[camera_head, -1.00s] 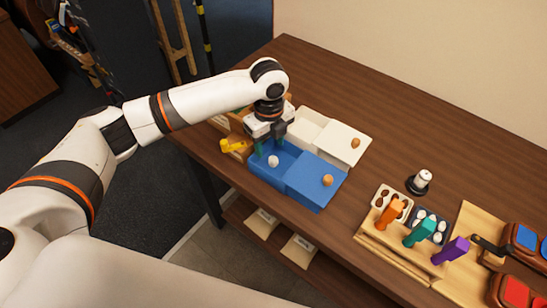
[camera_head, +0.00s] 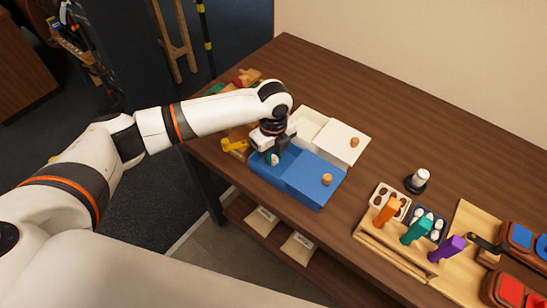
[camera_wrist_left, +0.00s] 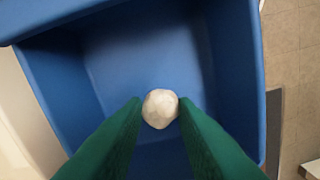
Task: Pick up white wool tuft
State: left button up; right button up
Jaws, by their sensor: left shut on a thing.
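The white wool tuft (camera_wrist_left: 160,108) is a small, off-white, roundish lump. In the left wrist view it sits between the two green fingertips of my left gripper (camera_wrist_left: 160,112), which touch it on both sides. My left gripper is shut on it. In the head view, my left gripper (camera_head: 272,158) points down into the open left part of the blue box (camera_head: 262,176), and a bit of the tuft shows between the fingers. The blue box walls surround the tuft in the left wrist view. My right gripper is not in view.
The blue box's lid (camera_head: 318,180) with a wooden knob covers its right side. A white box (camera_head: 342,143) stands behind it. A yellow object (camera_head: 234,145) lies left of the blue box. Orange, teal and purple handled tools stand in a wooden rack (camera_head: 395,255) at the right.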

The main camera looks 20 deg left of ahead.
aim_at(273, 156)
pick_arm(q)
jog(key=shift+r, duration=0.15)
jog(key=shift+r, duration=0.35)
notch_tip(273, 156, up, 9)
jog(key=b, duration=0.1)
jog(key=shift+r, duration=0.1)
